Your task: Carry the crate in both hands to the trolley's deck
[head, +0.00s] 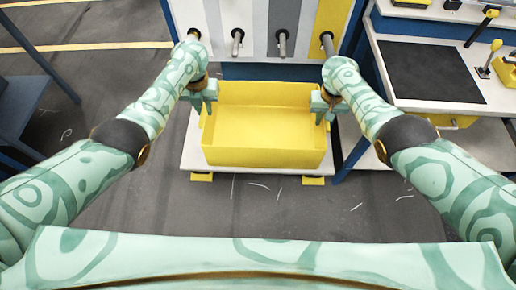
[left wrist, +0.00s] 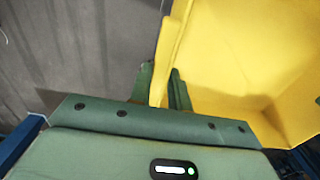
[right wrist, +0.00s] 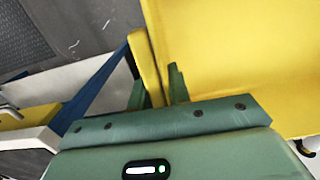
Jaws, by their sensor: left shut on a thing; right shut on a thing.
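The yellow crate (head: 263,152) is open-topped, looks empty and appears level in the head view. My left gripper (head: 209,100) is shut on its left wall, and my right gripper (head: 322,106) is shut on its right wall. In the left wrist view the crate wall (left wrist: 174,45) runs between the two green fingers. In the right wrist view the other wall (right wrist: 146,62) is between the fingers likewise. A low white deck (head: 190,152) with yellow feet, seemingly the trolley's, shows around and beneath the crate. I cannot tell whether the crate touches it.
A panel with several rolls or pegs (head: 281,40) stands just behind the crate. A white-topped bench (head: 465,103) with a black mat (head: 428,72) and tools is at the right. A blue frame (head: 20,98) is at the left. Grey floor (head: 270,200) lies clear in front.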

